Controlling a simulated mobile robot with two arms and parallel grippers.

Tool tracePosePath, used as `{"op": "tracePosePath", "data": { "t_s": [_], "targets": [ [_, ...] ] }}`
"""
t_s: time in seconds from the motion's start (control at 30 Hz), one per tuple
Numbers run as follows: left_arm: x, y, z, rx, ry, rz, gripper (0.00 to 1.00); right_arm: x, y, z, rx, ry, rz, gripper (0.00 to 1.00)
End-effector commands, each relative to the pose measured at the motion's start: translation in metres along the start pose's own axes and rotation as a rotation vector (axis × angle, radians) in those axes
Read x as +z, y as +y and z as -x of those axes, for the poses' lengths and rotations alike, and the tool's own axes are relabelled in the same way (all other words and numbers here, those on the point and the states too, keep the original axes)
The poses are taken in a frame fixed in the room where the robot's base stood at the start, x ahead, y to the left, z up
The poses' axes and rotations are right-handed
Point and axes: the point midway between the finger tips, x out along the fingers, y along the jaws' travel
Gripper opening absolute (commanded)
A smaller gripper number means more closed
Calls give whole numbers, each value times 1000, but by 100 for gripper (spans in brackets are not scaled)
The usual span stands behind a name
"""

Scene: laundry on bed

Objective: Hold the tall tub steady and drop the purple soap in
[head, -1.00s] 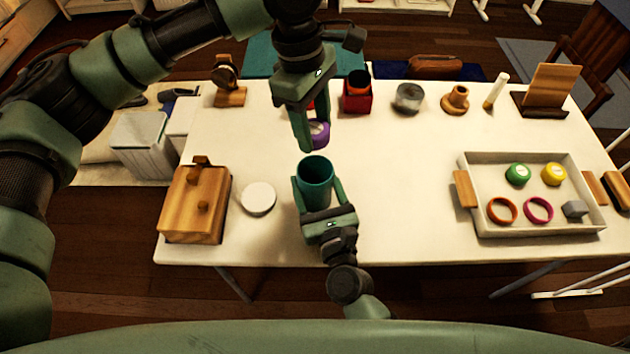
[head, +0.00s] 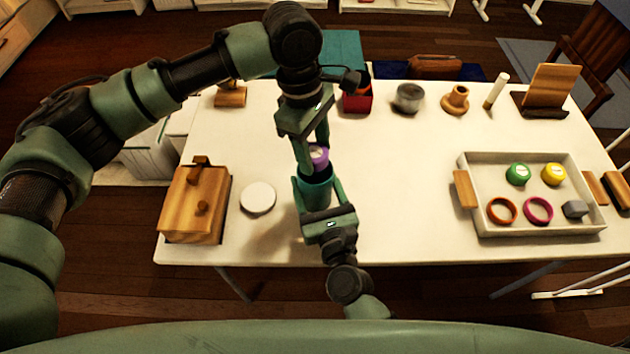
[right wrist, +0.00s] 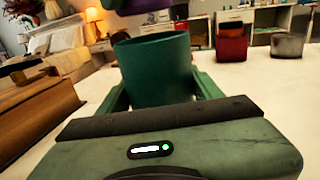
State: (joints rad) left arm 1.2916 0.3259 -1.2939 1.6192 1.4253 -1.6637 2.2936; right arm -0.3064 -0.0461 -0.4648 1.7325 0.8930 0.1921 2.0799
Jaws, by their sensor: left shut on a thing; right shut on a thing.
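The tall teal tub (head: 315,192) stands upright near the middle of the table; it also shows in the right wrist view (right wrist: 155,72). My right gripper (head: 320,190) is shut on the tub, with a finger on each side of it. The purple soap (head: 319,156) is in my left gripper (head: 315,162), which is shut on it from above. The soap is above the tub's mouth at its far side in the head view. In the right wrist view the purple soap (right wrist: 140,4) shows only at the top edge, above the rim, apart from it.
A wooden box (head: 195,205) and a white round lid (head: 258,198) lie left of the tub. A white tray (head: 468,170) with several small items is at the right. A red container (head: 358,103) stands behind. Table between tub and tray is clear.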

Motion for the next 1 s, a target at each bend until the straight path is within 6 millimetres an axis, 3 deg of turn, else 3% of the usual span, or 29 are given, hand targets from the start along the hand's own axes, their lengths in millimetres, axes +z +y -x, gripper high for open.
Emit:
{"op": "tracePosePath", "data": {
  "t_s": [0.23, 0.27, 0.33, 0.37, 0.77, 1.0],
  "targets": [
    [0, 0, -1, 0, 0, 0, 6, 0, 0, 0, 0, 0, 0, 25],
    [0, 0, -1, 0, 0, 0, 50, 0, 0, 0, 0, 0, 0, 25],
    [0, 0, -1, 0, 0, 0, 69, 0, 0, 0, 0, 0, 0, 25],
    [0, 0, -1, 0, 0, 0, 73, 0, 0, 0, 0, 0, 0, 25],
    [0, 0, 6, 2, 0, 1, 73, 0, 0, 0, 0, 0, 0, 25],
    [0, 1, 49, 5, -1, 1, 73, 0, 0, 0, 0, 0, 0, 25]
  ]
}}
